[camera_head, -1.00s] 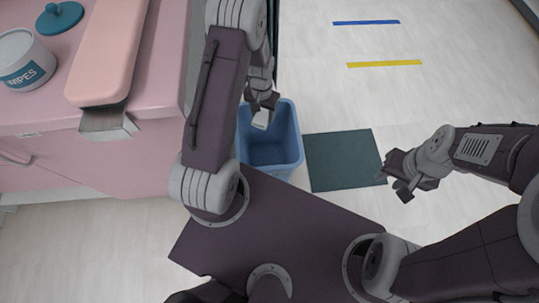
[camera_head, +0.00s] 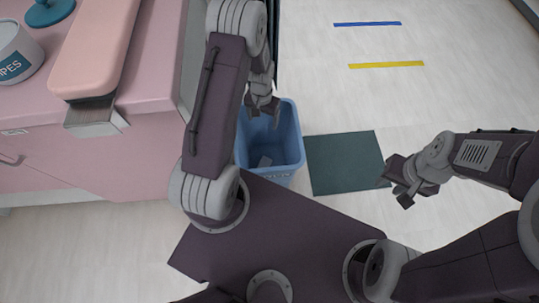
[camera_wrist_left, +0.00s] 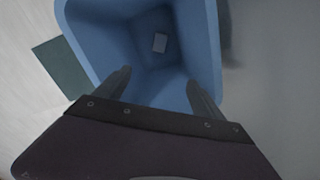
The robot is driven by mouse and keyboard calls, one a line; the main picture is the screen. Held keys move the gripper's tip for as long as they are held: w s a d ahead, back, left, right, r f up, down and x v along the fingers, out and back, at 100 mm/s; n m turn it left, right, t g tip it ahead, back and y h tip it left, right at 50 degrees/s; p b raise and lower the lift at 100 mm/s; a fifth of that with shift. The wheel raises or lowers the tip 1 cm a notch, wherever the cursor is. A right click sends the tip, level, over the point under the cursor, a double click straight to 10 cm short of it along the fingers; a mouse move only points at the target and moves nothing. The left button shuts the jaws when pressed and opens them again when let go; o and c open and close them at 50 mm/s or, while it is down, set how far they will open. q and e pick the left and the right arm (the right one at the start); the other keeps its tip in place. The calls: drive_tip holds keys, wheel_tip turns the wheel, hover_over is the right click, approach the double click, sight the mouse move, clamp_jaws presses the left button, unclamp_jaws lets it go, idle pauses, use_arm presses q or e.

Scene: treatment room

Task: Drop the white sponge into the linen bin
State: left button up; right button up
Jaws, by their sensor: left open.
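The blue linen bin (camera_head: 289,146) stands on the floor beside the pink cabinet. It also shows in the left wrist view (camera_wrist_left: 205,50), seen from above with its opening facing me. The white sponge (camera_head: 265,161) lies inside the bin, and in the left wrist view it is a small pale block (camera_wrist_left: 160,43) low in the bin. My left gripper (camera_head: 263,111) is open and empty above the bin's opening, with its two fingers apart in the left wrist view (camera_wrist_left: 160,85). My right gripper (camera_head: 399,191) hangs off to the right, away from the bin; its finger gap is unclear.
The pink cabinet (camera_head: 150,85) holds a wipes tub (camera_head: 17,55), a teal lid (camera_head: 50,10) and a pink padded rest (camera_head: 103,45). A dark green mat (camera_head: 345,163) lies right of the bin. Blue and yellow strips mark otherwise clear floor.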

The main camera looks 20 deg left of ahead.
use_arm(q)
wheel_tip(320, 180, up, 9)
drive_tip(key=p, duration=0.3)
drive_tip(key=shift+p, duration=0.3)
drive_tip(key=shift+f, duration=0.1)
drive_tip(key=d+r+m+t, duration=0.15)
drive_tip(key=d+r, duration=0.35)
drive_tip(key=r, duration=0.5)
drive_tip(key=s+d+n, duration=0.2)
drive_tip(key=s+d, duration=0.1)
drive_tip(key=s, duration=1.1)
wheel_tip(320, 180, up, 26)
drive_tip(key=w+p, duration=0.1)
drive_tip(key=p, duration=2.3)
drive_tip(key=shift+a+f, duration=0.2)
drive_tip(key=shift+a, duration=0.05)
